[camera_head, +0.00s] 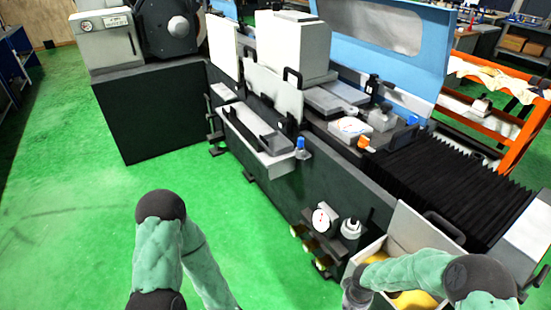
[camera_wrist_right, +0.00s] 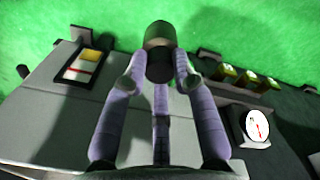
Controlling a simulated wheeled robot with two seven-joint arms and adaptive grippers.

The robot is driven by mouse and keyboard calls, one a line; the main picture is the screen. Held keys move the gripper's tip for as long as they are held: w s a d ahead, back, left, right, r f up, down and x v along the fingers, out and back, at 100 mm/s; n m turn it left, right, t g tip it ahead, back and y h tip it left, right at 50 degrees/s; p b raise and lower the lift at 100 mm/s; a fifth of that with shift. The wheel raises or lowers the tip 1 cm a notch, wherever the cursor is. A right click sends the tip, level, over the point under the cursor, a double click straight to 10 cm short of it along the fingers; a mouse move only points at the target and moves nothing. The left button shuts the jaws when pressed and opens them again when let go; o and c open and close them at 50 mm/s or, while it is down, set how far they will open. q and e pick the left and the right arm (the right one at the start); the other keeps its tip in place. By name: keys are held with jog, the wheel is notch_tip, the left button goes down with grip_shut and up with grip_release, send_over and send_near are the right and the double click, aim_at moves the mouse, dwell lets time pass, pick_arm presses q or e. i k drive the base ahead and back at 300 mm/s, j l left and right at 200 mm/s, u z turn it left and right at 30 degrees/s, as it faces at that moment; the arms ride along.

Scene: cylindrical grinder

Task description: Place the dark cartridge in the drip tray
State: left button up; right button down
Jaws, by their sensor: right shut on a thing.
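My right gripper (camera_wrist_right: 158,75) is shut on the dark cartridge (camera_wrist_right: 158,42), a short dark cylinder with a paler band, held at its fingertips in the right wrist view. In the head view the right gripper (camera_head: 352,292) is at the lower right, beside an open light box; the cartridge cannot be made out there. A long grey trough (camera_head: 272,158), which looks like the drip tray, is fixed along the front of the machine, up and left of this gripper. My left arm is at the bottom left; its gripper is out of frame.
The open box (camera_head: 372,250) holds something yellow. A round dial gauge (camera_head: 325,218) and a grey cylindrical part (camera_head: 351,228) stand on the machine's front ledge. Several small yellow-topped pieces (camera_wrist_right: 248,79) line up below. The green floor (camera_head: 90,200) at left is clear.

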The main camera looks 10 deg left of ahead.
aim_at(273, 143)
jog(key=i+j, duration=0.2)
jog(key=i+j+z, duration=0.1)
jog(key=j, duration=0.35)
jog(key=i+j, duration=0.25)
jog(key=i+j+z, duration=0.1)
jog(key=j, duration=0.3)
jog(key=i+j, duration=0.2)
jog(key=j+z, duration=0.05)
jog(key=j, duration=0.05)
